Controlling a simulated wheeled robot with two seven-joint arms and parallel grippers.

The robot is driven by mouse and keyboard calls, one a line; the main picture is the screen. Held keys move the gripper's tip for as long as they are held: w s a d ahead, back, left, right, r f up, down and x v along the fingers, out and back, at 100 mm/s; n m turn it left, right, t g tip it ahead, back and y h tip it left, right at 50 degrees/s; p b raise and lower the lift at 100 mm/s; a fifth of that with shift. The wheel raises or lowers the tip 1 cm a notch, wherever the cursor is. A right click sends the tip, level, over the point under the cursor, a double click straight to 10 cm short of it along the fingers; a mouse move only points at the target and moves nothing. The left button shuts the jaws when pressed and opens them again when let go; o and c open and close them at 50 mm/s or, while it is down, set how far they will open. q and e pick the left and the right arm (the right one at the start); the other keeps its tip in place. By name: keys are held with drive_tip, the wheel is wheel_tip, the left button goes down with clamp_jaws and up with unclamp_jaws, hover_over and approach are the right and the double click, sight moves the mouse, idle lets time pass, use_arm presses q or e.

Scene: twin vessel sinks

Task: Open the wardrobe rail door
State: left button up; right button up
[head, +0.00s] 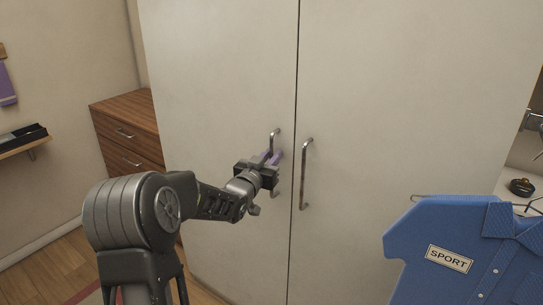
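The wardrobe has two tall pale doors, a left door (220,70) and a right door (400,80). Both look closed, with a thin dark seam between them. The left door has a metal bar handle (275,132) near the seam. The right door has a matching handle (304,175). My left gripper (272,157) is at the left door's handle, with its purplish fingertips around the bar's middle. I cannot tell whether they are closed tightly on it. My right gripper is not in view.
A blue shirt (440,236) labelled SPORT hangs at the lower right, in front of the right door. A wooden drawer unit (122,132) stands left of the wardrobe. A wall shelf (25,145) with a black tray is at far left. Wooden floor shows at lower left.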

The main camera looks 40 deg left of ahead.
use_arm(q)
clamp_jaws()
idle(1.4)
